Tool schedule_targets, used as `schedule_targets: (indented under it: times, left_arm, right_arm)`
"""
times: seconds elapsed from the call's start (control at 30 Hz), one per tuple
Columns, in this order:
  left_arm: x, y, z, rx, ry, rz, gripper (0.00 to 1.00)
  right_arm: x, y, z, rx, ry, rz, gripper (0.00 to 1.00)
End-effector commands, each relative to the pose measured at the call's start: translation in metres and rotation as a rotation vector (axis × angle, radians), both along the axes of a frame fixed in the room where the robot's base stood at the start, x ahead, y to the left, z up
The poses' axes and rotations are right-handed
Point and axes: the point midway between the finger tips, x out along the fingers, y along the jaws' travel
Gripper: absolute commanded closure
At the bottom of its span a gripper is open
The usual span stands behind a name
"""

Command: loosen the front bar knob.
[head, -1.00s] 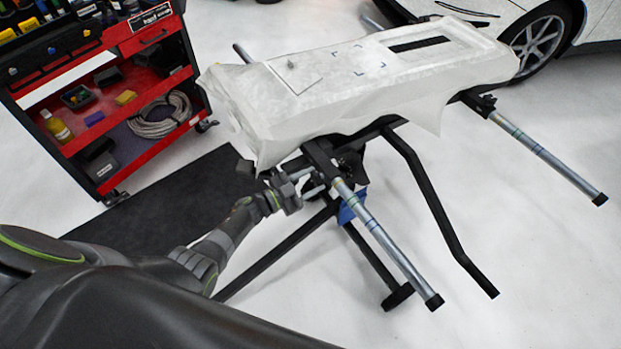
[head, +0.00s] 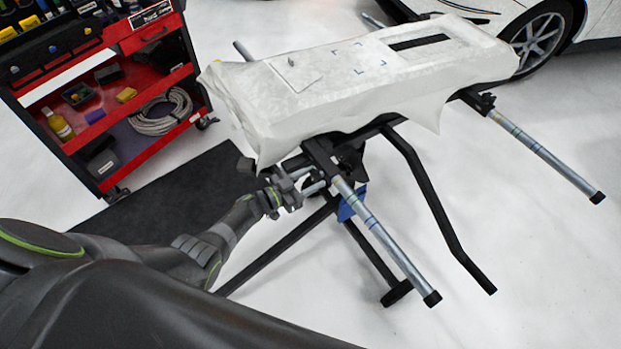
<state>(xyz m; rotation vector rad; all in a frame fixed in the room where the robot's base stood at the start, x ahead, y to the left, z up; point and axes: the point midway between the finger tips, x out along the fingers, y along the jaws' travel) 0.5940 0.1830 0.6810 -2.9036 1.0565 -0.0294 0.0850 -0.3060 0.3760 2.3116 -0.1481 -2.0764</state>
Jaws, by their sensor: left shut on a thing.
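The front bar (head: 385,240) is a silver tube with coloured bands and a black end cap. It sticks out from the black clamp (head: 321,158) at the near end of the stand. My left gripper (head: 308,184) is at the near side of this clamp, under the edge of the white cover. It is shut on what looks like the front bar knob, which the fingers and the clamp mostly hide. My right gripper is not in view.
A white-wrapped panel (head: 290,110) lies on the stand. A bent black leg (head: 430,195) and a second silver bar (head: 545,155) reach out to the right. A red tool cart (head: 150,165) stands at the left, and a white car at the top right. The floor at the lower right is clear.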

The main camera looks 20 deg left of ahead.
Motion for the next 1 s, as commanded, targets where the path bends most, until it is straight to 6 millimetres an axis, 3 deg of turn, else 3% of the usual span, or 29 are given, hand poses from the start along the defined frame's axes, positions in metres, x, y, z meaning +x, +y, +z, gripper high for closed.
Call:
schedule_targets:
  times: [0.1, 0.13, 0.3, 0.67, 1.0]
  left_arm:
    - [0.0, 0.001, -0.001, -0.001, 0.003, 0.002, 0.79]
    - [0.0, 0.001, -0.001, -0.001, 0.003, 0.002, 0.55]
    - [0.0, 0.0, -0.001, -0.001, 0.002, 0.001, 0.35]
    - [-0.005, 0.004, 0.0, 0.001, 0.001, 0.001, 0.35]
    - [-0.058, 0.049, 0.0, 0.002, 0.003, 0.003, 0.35]
  right_arm:
    - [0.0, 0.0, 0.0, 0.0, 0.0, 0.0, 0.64]
    - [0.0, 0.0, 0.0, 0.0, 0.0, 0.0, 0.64]
    - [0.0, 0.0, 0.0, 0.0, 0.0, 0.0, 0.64]
    - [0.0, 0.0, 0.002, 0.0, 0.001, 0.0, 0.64]
    - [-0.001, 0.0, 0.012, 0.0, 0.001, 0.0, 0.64]
